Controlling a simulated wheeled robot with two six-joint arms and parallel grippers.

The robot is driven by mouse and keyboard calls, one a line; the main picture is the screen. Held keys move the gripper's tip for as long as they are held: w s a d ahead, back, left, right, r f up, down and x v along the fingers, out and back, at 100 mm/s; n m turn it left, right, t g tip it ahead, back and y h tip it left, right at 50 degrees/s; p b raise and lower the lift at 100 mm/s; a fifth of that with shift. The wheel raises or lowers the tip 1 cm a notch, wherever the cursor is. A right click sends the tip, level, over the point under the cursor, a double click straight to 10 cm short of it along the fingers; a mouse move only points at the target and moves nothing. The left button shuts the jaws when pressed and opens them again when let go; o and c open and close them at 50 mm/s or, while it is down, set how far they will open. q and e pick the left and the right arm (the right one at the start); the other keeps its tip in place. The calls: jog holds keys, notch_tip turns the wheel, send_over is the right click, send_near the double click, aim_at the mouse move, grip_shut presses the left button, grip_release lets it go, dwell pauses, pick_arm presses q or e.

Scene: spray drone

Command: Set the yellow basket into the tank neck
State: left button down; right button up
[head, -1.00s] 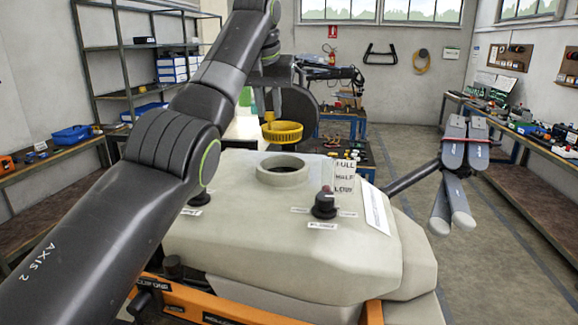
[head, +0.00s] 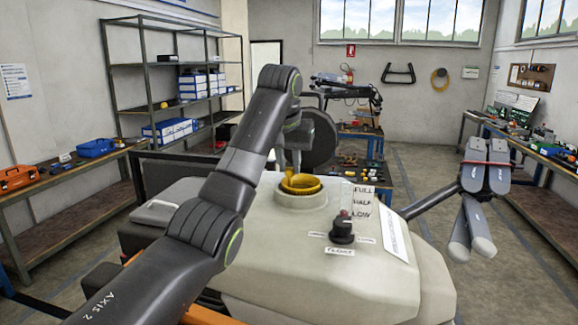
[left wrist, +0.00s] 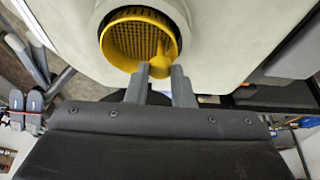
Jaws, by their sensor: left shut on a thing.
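The yellow basket (head: 301,183) sits at the mouth of the round tank neck (head: 300,198), with its rim showing above the neck's edge in the head view. In the left wrist view the basket (left wrist: 141,42) lies inside the pale neck ring (left wrist: 102,14), and its mesh floor shows. My left gripper (left wrist: 160,72) is shut on the basket's yellow handle at the near side. In the head view the left gripper (head: 292,160) is just behind and above the neck. How deep the basket sits is hard to tell. My right gripper is not in view.
The pale tank (head: 270,240) carries a black knob (head: 342,232) and a level label (head: 362,200) right of the neck. Folded grey drone arms (head: 475,190) stick out at the right. Shelving (head: 175,90) and workbenches stand further off.

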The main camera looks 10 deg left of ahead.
pick_arm(q)
jog(key=shift+f, duration=0.85)
jog(key=c, duration=1.3)
grip_release()
jog(key=shift+f, duration=0.1)
jog(key=shift+o, duration=0.2)
